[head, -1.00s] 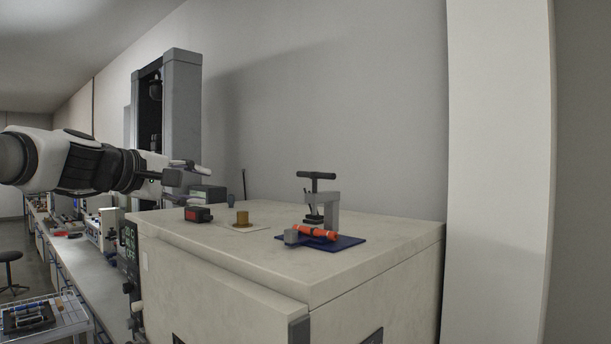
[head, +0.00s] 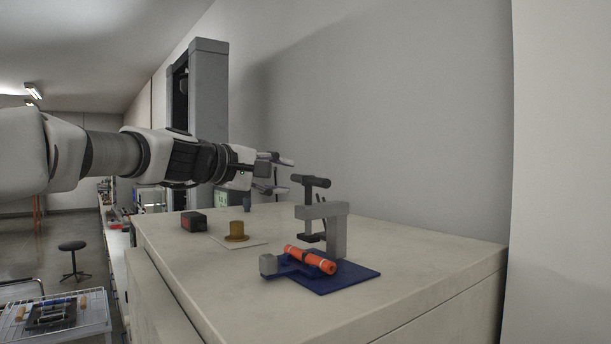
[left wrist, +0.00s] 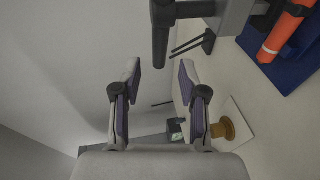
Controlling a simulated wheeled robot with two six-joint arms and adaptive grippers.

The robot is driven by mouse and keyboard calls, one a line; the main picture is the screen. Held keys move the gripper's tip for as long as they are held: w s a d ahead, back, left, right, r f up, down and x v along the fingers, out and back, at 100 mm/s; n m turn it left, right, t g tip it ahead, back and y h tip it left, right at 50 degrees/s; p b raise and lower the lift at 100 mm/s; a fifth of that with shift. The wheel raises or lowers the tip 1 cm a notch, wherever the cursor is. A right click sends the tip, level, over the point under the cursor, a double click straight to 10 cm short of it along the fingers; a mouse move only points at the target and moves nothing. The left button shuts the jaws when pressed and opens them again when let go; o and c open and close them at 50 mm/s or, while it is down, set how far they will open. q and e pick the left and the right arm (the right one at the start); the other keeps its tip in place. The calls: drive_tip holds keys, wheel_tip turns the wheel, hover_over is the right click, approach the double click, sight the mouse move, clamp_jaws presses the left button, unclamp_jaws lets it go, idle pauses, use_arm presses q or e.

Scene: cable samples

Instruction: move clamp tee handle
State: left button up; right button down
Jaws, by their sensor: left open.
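The clamp (head: 338,232) is a grey bracket standing on a blue base plate (head: 345,279) on the bench top. Its dark tee handle (head: 310,181) stands upright at the top of the bracket, with the crossbar level. An orange cable sample (head: 310,260) lies on the base below the clamp arm. My left gripper (head: 290,174) is open and empty, just left of the tee handle and near its height. In the left wrist view the tee handle (left wrist: 161,35) shows beyond the open fingertips, apart from them. My right gripper is not in view.
A brass cylinder (head: 236,229) on a white card and a black and red box (head: 194,221) stand left of the clamp. The wall is close behind the bench. The front right of the bench top (head: 430,262) is clear.

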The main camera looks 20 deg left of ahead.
sight(294, 177)
use_arm(q)
drive_tip(key=shift+p+x, duration=0.55)
drive_tip(key=shift+x, duration=0.6)
drive_tip(key=x, duration=0.3)
drive_tip(key=shift+w+d, duration=0.1)
drive_tip(key=shift+d, duration=0.05)
drive_tip(key=shift+w+d+f, duration=0.1)
drive_tip(key=shift+w+f, duration=0.05)
drive_tip(key=shift+w, duration=0.05)
drive_tip(key=shift+s, duration=0.15)
drive_tip(key=shift+s+a, duration=0.35)
drive_tip(key=c, duration=0.3)
drive_tip(key=shift+s+a+r, duration=0.1)
drive_tip(key=shift+s+r, duration=0.1)
drive_tip(key=shift+r, duration=0.1)
clamp_jaws()
